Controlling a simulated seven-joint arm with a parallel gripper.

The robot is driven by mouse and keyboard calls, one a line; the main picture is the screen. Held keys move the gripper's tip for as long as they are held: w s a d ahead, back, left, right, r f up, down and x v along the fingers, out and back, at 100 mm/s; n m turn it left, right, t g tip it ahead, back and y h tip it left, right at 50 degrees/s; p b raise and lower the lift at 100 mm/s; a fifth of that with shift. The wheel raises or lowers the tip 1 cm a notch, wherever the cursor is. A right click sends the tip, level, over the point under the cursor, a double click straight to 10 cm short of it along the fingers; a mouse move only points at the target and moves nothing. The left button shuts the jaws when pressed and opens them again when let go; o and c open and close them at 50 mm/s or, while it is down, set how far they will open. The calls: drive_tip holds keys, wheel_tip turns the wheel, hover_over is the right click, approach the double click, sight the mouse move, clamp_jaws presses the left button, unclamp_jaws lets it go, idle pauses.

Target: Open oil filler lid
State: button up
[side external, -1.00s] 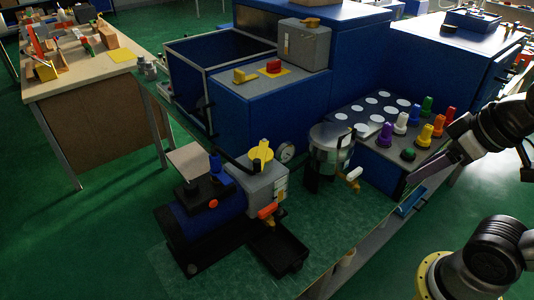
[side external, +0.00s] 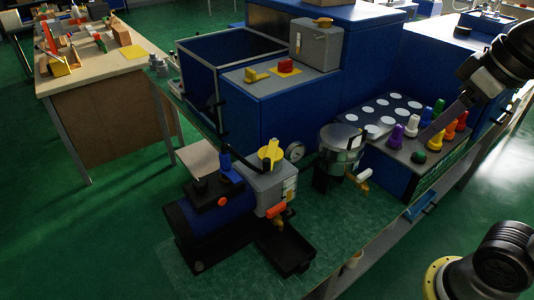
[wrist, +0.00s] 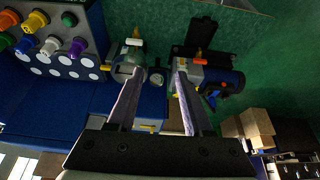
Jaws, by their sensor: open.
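The pump unit has a blue motor (side external: 215,210) and a grey block (side external: 272,185) on a black base. A round yellow cap (side external: 270,152) with an upright tab sits on top of the grey block; it looks like the oil filler lid and appears closed. My gripper (side external: 425,138) is open and empty, over the knob panel at the right, well apart from the pump. In the wrist view, my two fingers (wrist: 158,72) are spread, with the grey block (wrist: 190,72) by the right finger. The yellow cap is not clear there.
A steel pot (side external: 341,142) with an orange-and-white handle and a round gauge (side external: 295,151) stand between pump and panel. Coloured knobs (side external: 411,126) stick up below my gripper. A blue cabinet (side external: 270,110) rises behind the pump. A black tray (side external: 287,250) lies in front.

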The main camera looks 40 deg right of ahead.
drive_tip(key=w+a+r, duration=0.2)
drive_tip(key=w+r, duration=0.3)
drive_tip(key=w, duration=0.1)
drive_tip(key=n+g, duration=0.4)
drive_tip(key=g, duration=0.1)
hover_over(266, 160)
wheel_tip(266, 160, down, 6)
wheel_tip(266, 160, down, 13)
drive_tip(key=shift+f, duration=0.1)
clamp_jaws()
idle(0.5)
